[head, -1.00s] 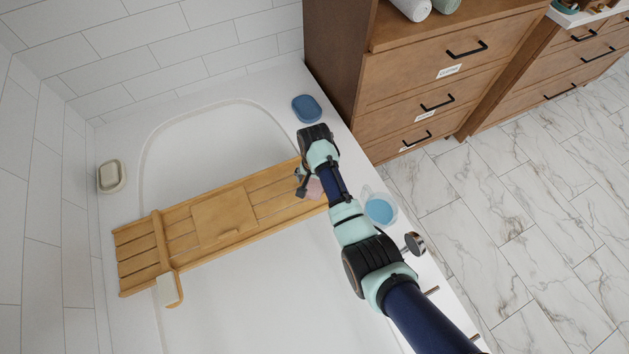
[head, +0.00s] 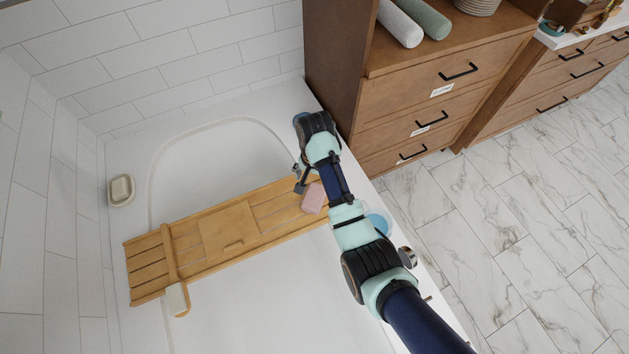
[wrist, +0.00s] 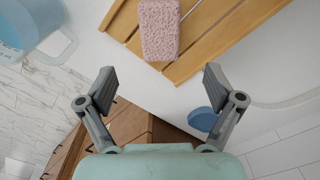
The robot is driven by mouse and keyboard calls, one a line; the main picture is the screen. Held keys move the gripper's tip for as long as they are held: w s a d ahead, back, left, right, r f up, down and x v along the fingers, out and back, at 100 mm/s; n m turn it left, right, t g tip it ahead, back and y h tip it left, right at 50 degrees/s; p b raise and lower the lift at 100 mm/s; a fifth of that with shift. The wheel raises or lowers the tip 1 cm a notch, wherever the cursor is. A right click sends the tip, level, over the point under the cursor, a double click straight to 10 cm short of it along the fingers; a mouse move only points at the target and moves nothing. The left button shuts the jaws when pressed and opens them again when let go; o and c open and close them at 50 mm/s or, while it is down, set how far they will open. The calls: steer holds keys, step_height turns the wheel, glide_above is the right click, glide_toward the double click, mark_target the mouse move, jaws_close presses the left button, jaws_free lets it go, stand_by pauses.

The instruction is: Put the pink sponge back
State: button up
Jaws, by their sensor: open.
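The pink sponge (head: 313,198) lies on the right end of the wooden bath tray (head: 185,262), beside my arm. In the wrist view the sponge (wrist: 159,28) lies on the slats near the tray's end, beyond my fingertips and between their lines. My gripper (wrist: 158,82) is open and empty, with a clear gap between it and the sponge. In the head view my gripper (head: 299,180) is just up-left of the sponge, partly hidden by my wrist.
A blue oval item (wrist: 203,120) lies on the tub rim, mostly hidden by my wrist in the head view. A blue translucent jug (wrist: 25,25) stands by my arm. A soap dish (head: 121,190) sits on the left rim. A wooden cabinet (head: 400,95) with rolled towels stands beyond the rim.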

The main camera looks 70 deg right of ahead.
stand_by(0.4)
steer(key=w+a+r+n+t+h, duration=0.25)
steer(key=w+a+r+n, duration=0.2)
steer(key=w+a, duration=0.55)
steer(key=w+a+r+n+t, duration=0.2)
steer(key=a+r+n+t, duration=0.15)
steer(key=a, duration=0.55)
steer(key=w+a+r+n+t, duration=0.2)
steer(key=a+r+n, duration=0.25)
steer(key=a, duration=0.35)
steer(key=s+a+r+n+t+y, duration=0.2)
steer(key=s+a+r+n+t, duration=0.2)
steer(key=a+r, duration=0.6)
steer(key=s+a+n, duration=0.1)
steer(key=a, duration=0.2)
steer(key=shift+r+t, duration=0.2)
steer(key=shift+t, duration=0.2)
steer(key=shift+r+y, duration=0.1)
steer(key=shift+y, duration=0.15)
step_height(320, 180, up, 37)
steer(key=p, duration=3.6)
steer(key=shift+d+p, duration=0.2)
steer(key=shift+p, duration=0.2)
